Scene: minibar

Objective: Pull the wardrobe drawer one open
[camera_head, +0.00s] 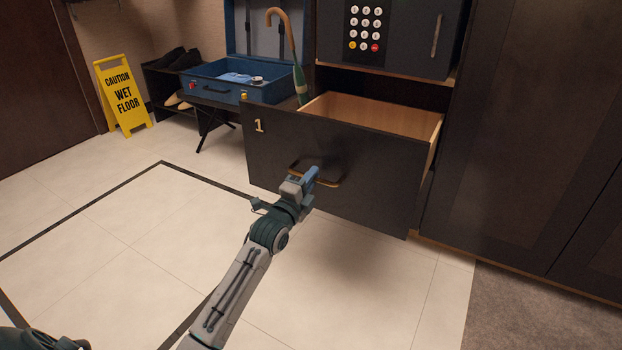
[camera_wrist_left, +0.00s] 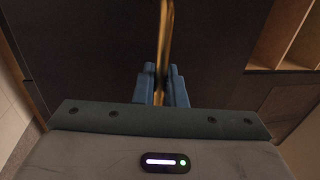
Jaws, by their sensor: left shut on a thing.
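The wardrobe drawer one (camera_head: 350,160) has a dark front marked "1" and stands pulled out, with its light wooden inside showing from above. Its brass handle (camera_head: 330,181) is a curved bar on the middle of the front. My left gripper (camera_head: 312,175) is at the left part of the handle. In the left wrist view the blue fingers (camera_wrist_left: 161,86) are shut on the handle bar (camera_wrist_left: 164,40), which runs between them. My right gripper does not show.
A safe (camera_head: 388,38) with a keypad sits above the drawer. An open blue suitcase (camera_head: 215,92) on a stand and an umbrella (camera_head: 299,85) are to the left. A yellow wet-floor sign (camera_head: 121,97) stands farther left. The tiled floor in front is clear.

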